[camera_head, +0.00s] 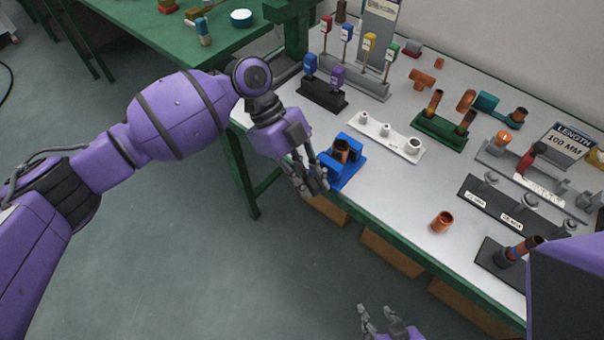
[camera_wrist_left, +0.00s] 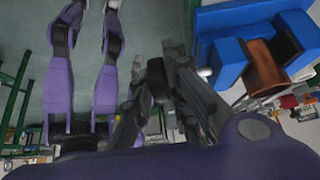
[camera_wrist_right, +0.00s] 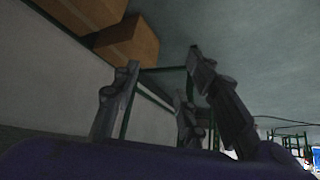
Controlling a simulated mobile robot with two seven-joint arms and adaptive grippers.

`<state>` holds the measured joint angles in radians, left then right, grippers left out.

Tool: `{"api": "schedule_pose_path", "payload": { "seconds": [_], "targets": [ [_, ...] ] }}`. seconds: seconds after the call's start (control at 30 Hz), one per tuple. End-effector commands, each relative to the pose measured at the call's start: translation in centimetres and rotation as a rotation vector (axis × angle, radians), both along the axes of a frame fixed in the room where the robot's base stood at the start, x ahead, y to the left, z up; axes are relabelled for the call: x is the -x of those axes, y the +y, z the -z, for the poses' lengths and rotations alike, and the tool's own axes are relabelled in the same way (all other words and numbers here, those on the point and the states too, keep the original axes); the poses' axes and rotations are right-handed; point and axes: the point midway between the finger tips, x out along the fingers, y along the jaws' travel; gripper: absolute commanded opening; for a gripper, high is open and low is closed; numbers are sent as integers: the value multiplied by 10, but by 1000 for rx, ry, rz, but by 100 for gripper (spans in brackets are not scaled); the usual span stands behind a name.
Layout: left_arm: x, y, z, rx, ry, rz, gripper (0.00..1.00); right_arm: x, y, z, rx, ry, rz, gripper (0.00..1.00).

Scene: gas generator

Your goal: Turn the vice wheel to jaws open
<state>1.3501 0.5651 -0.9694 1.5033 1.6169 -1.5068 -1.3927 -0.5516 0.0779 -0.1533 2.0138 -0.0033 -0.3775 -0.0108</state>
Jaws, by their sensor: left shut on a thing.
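The blue vice (camera_head: 352,171) stands at the near edge of the workbench, with a copper fitting (camera_head: 341,152) between its jaws. In the left wrist view the blue vice (camera_wrist_left: 225,62) and copper fitting (camera_wrist_left: 264,70) are at the right. My left gripper (camera_head: 312,183) is at the front side of the vice. Its fingers close around a dark round piece, apparently the vice wheel (camera_wrist_left: 157,78), mostly hidden by the fingers. My right gripper (camera_head: 383,320) is below the bench's near edge, away from the vice. In the right wrist view its fingers (camera_wrist_right: 170,90) are spread and empty.
A loose copper fitting (camera_head: 442,221) stands on the bench. A black rack (camera_head: 322,93) with coloured tags is behind. Brown boxes (camera_head: 392,252) sit under the bench edge. A green table (camera_head: 180,35) is at the back left.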

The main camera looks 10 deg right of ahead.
Motion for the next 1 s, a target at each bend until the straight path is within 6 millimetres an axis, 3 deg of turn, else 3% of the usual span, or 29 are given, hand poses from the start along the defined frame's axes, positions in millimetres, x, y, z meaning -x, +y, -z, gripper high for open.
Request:
{"api": "schedule_pose_path", "payload": {
  "seconds": [0.03,0.2,0.9,0.93,1.0],
  "targets": [
    [2,2,9,16,35,-1,0,5,0,9,1,12,0,40],
    [1,2,8,70,103,0,0,7,0,18,2,18,-1,40],
    [0,4,6,114,163,3,0,0,1,22,3,7,-4,40],
    [0,4,6,114,163,3,16,0,1,22,3,8,-4,40],
    [0,3,6,114,162,1,25,0,1,22,3,8,-4,40]
  ]
}}
